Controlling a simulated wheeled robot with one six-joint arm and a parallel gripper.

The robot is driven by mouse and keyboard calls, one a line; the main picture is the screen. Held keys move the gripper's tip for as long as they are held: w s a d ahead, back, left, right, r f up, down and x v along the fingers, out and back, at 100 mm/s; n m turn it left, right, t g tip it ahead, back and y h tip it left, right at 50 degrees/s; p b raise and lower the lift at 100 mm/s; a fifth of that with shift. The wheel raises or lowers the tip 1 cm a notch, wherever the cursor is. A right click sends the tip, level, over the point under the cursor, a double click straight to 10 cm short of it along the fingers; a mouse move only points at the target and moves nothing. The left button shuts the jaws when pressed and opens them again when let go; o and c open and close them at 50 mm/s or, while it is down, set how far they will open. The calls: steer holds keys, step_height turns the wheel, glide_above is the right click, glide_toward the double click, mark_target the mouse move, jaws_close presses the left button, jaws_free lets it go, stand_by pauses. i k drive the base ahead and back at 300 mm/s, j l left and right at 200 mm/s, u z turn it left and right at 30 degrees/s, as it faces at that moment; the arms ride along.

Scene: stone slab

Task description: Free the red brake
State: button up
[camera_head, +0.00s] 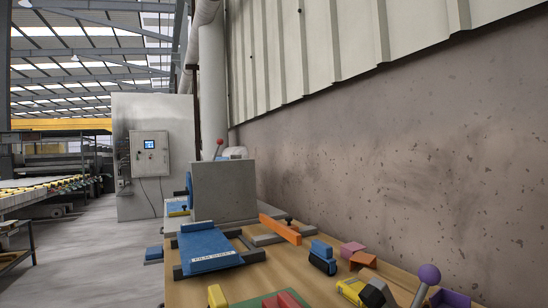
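A thin lever with a red knob (219,144) stands up behind the top of a grey stone-like block (222,190) on the bench. A red piece (286,301) lies on a green plate at the bottom edge, partly cut off by the frame. I cannot tell which of these red parts, if either, is the brake. My gripper is not in view, so its opening and anything it holds do not show.
The wooden bench (245,283) holds a blue lettered board (206,248), an orange bar (280,229), a blue block (322,257), yellow pieces (217,296) and a purple-knobbed lever (429,274). A wall (420,170) bounds the right. Open floor (92,255) lies left.

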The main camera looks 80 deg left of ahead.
mark_target(220, 142)
steer(key=u, duration=2.6)
steer(key=j, duration=0.5)
steer(key=i+j, duration=0.15)
steer(key=j, duration=0.3)
steer(key=i+j+u, duration=0.1)
steer(key=i+j, duration=1.1)
steer(key=i+l, duration=0.1)
steer(key=i, duration=0.5)
steer(key=i+l+u, duration=0.1)
steer(key=i, duration=0.55)
